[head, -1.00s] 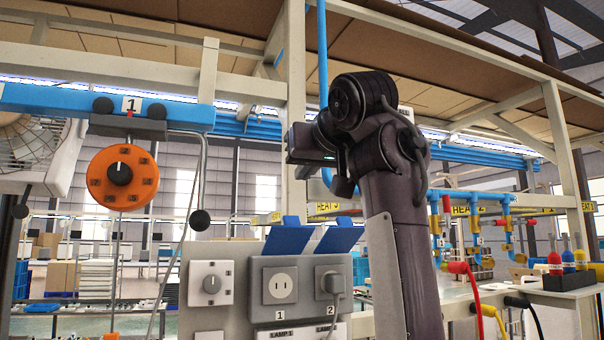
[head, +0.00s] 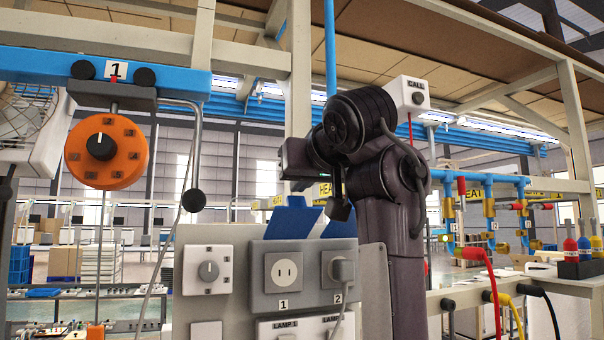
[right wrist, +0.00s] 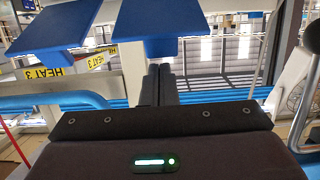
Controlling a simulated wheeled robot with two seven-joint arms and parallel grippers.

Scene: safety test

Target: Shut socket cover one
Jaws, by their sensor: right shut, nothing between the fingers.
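Socket cover one is a blue flap (head: 292,220) standing raised above socket 1 (head: 283,273), whose two-slot face is uncovered. A second raised blue flap (head: 340,222) is above socket 2 (head: 338,270), which has a plug in it. My right gripper (head: 340,208) is shut and empty, in front of the second flap in the head view. The right wrist view shows its closed fingers (right wrist: 160,84) below two blue flaps; the flap nearer them (right wrist: 165,22) appears to be cover one. Any contact cannot be told. My left gripper is not in view.
A rotary switch (head: 208,271) is left of socket 1, and lamp switches (head: 285,328) are below. An orange dial (head: 106,150) and a lever with a black knob (head: 194,200) hang at left. Hoses and valves (head: 490,225) are at right.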

